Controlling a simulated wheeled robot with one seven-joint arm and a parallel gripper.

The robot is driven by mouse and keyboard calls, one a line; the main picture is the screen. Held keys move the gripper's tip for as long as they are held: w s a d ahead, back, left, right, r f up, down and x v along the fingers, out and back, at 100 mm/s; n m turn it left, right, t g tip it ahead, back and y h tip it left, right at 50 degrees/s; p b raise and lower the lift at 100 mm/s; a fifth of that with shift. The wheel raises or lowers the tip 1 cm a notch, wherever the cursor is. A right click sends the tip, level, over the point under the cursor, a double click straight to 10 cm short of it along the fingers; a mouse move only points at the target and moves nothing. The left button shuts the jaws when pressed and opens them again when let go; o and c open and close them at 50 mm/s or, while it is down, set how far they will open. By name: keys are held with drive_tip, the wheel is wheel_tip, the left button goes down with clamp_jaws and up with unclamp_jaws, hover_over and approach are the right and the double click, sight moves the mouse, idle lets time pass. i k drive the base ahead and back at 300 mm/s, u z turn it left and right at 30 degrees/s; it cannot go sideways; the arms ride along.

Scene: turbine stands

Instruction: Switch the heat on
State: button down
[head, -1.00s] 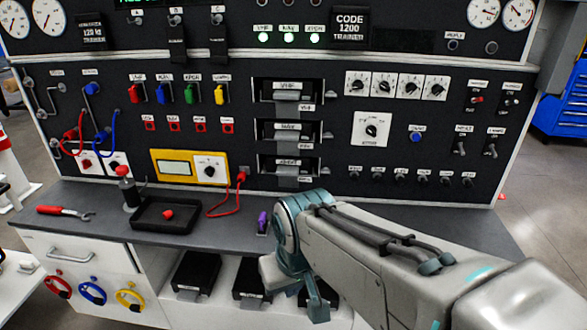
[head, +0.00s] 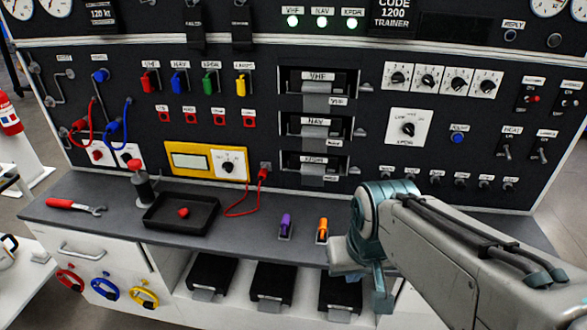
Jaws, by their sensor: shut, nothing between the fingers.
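The heat switch (head: 505,152) is a small metal toggle under a HEAT label at the right of the black panel. Its lever seems to point down, but it is too small to be sure. A similar toggle (head: 543,154) stands just to its right. My gripper (head: 379,298) hangs at the end of my arm, low in front of the bench edge. It is shut and empty, well below and left of the heat switch, and touches no switch. Its fingertips are hard to make out.
The bench (head: 120,218) carries a black tray (head: 160,222), a red-handled wrench (head: 76,206), and purple (head: 285,226) and orange (head: 322,230) clips. Knobs (head: 484,183) line the panel below the toggles. A red cable (head: 240,206) hangs from the yellow meter (head: 190,158).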

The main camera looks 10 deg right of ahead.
sight(508, 155)
drive_tip(key=k, duration=1)
drive_tip(key=z, duration=0.6)
drive_tip(key=k, duration=0.65)
drive_tip(key=z, duration=1)
drive_tip(key=i, duration=1.9)
drive_tip(key=u, duration=0.9)
drive_tip(key=i, duration=0.35)
drive_tip(key=u, duration=0.2)
